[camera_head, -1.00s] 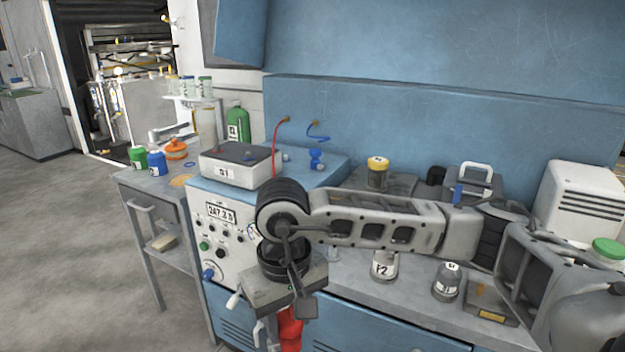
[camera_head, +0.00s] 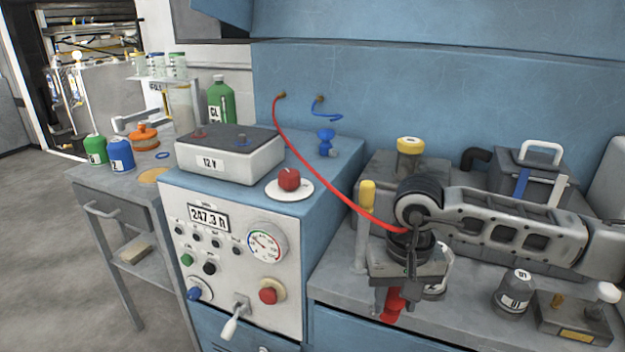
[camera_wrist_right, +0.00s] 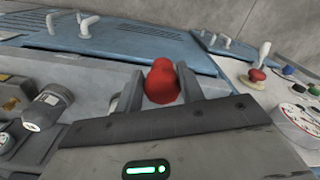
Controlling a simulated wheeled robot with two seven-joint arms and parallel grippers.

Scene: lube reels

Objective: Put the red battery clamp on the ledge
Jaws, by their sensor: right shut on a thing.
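The red battery clamp (camera_head: 392,307) is in my right gripper (camera_head: 388,296), low in front of the workbench's front edge. In the right wrist view the red clamp (camera_wrist_right: 165,84) sits between the two fingers of the right gripper (camera_wrist_right: 162,80), which is shut on it. A red cable (camera_head: 325,190) runs from the back wall to my right wrist; its end at the clamp is hidden. My left gripper is not in view.
A 12 V battery (camera_head: 230,155) and a red knob (camera_head: 289,180) on a white disc occupy the cabinet top. A yellow-topped post (camera_head: 366,210) stands left of my right gripper. A grey bottle (camera_head: 514,292) and a small box (camera_head: 575,318) are right.

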